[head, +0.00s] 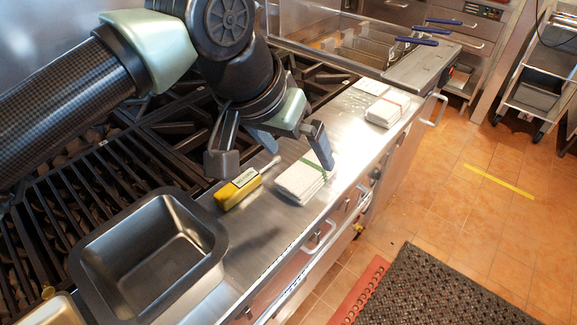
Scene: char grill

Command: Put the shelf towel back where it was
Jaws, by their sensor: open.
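A folded white towel with a green stripe (300,181) lies on the steel front ledge (262,235) of the grill. A second folded white towel with a red stripe (387,110) lies farther back to the right on the same ledge. I cannot tell from this view which one is the shelf towel. My gripper (268,160) is open and empty. Its fingers are spread above the ledge, and the right finger overlaps the far end of the green-striped towel in the picture. I cannot tell whether they touch.
A yellow-bodied tool (237,189) lies just left of the green-striped towel. A deep metal pan (150,255) stands at the lower left, beside the dark grill grates (60,230). Fryers with blue-handled baskets (417,41) are at the back. The tiled floor (500,215) at right is mostly clear.

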